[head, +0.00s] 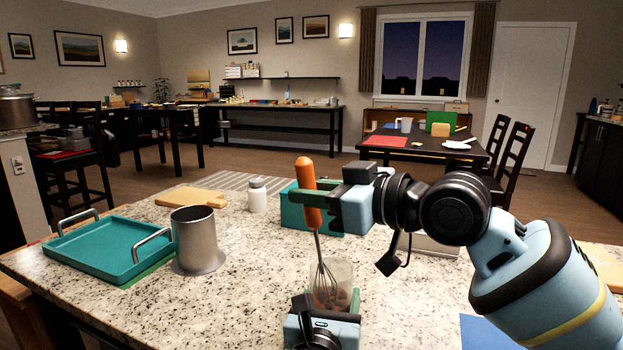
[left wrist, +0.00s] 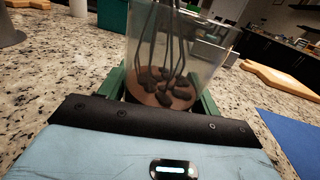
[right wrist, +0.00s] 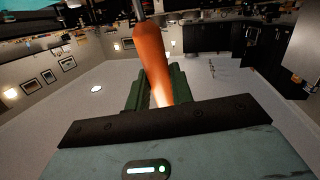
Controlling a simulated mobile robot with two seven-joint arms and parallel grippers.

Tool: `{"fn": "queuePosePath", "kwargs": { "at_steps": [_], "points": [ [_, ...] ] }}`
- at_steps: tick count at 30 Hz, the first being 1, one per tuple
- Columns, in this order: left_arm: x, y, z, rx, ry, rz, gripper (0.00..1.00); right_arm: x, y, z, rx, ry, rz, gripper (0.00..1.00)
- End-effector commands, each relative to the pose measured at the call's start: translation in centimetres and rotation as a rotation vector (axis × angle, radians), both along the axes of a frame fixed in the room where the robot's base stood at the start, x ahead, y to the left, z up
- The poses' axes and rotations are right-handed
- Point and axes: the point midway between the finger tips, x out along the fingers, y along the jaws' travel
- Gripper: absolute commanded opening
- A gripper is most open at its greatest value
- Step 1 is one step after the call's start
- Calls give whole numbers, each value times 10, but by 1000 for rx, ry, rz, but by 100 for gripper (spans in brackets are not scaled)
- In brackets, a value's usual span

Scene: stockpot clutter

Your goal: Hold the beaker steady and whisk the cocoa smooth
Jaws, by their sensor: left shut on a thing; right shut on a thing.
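A clear beaker (head: 342,270) stands on the speckled counter with brown cocoa in its bottom. In the left wrist view the cocoa (left wrist: 183,97) shows several dark lumps. My left gripper (head: 328,305) is shut on the beaker low down, its green fingers on either side of the glass. A whisk with an orange handle (head: 306,188) and wire loops (head: 324,285) stands slightly tilted, with its loops inside the beaker among the lumps. My right gripper (head: 312,197) is shut on the orange handle, which the right wrist view also shows (right wrist: 151,58).
A metal pot (head: 194,240) and a teal tray (head: 105,250) stand at the left of the counter. A white-bodied jar (head: 257,197), a cutting board (head: 190,196) and a teal box (head: 295,212) lie behind. A blue mat (head: 490,333) is at the front right.

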Motion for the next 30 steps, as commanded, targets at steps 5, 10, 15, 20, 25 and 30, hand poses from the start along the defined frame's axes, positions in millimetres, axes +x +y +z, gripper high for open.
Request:
{"fn": "queuePosePath", "kwargs": {
  "at_steps": [5,10,15,20,25,30],
  "points": [
    [0,0,0,-1,1,0,31,1,-2,-13,-1,0,-1,0],
    [0,0,0,-2,1,0,31,1,-4,-24,-1,0,-1,0],
    [0,0,0,-2,1,0,31,2,-6,-35,-2,1,-1,0],
    [0,0,0,-2,1,0,31,2,-7,-43,-2,1,-2,0],
    [0,0,0,-2,1,0,31,2,-8,-46,-1,-1,-2,0],
    [0,0,0,-2,1,0,31,2,-8,-47,-1,-2,-2,0]
  ]
}}
